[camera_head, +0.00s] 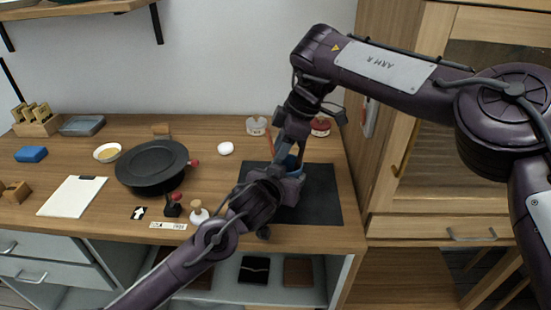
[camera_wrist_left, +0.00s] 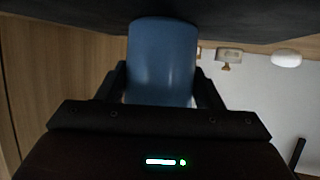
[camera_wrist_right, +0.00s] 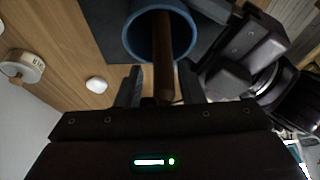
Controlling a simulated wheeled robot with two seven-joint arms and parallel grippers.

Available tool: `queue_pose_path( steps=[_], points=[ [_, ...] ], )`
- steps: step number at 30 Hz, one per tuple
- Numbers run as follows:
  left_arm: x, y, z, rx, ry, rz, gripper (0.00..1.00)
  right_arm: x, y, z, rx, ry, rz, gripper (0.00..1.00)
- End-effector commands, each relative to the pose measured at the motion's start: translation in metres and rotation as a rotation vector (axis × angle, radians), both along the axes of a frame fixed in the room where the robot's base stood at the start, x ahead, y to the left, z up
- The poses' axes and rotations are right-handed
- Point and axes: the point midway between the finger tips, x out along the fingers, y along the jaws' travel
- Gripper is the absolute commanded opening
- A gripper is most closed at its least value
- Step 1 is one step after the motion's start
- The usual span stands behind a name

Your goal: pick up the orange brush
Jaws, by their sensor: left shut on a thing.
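A blue cup (camera_wrist_left: 162,60) stands on the dark mat (camera_head: 322,205); my left gripper (camera_wrist_left: 161,88) is shut on its sides. In the head view my arms mostly hide the cup (camera_head: 291,163). The right wrist view looks into its round opening (camera_wrist_right: 128,38). A brown-orange stick (camera_wrist_right: 162,55), likely the brush, rises out of it; its bristles cannot be made out. My right gripper (camera_wrist_right: 160,85) is above the cup with fingers apart, one on each side of the stick, with gaps showing. A thin orange strip (camera_head: 269,141) shows left of my right gripper (camera_head: 294,143).
A black pan (camera_head: 150,168), a white bottle (camera_head: 199,213), a small stamp-like item (camera_head: 173,206) and a clipboard (camera_head: 72,196) lie to the left. A round white item (camera_head: 225,149) is behind. A wooden cabinet (camera_head: 420,180) stands close on the right.

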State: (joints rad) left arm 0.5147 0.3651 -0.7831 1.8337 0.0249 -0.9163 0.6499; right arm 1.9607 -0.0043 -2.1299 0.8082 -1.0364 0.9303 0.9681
Motion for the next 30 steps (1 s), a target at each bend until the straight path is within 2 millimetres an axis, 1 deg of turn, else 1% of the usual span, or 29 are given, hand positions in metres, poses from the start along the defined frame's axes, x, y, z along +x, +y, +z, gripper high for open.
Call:
queue_pose_path(
  steps=[29, 30],
  points=[
    [0.0002, 0.0004, 0.0000, 0.000, 0.000, 0.001, 0.33, 0.0003, 0.0003, -0.0050, 0.001, -0.001, 0.000, 0.35],
    [0.0002, 0.0004, 0.0000, 0.000, 0.000, 0.001, 0.33, 0.0003, 0.0003, -0.0049, 0.001, -0.001, 0.000, 0.31]
  ],
)
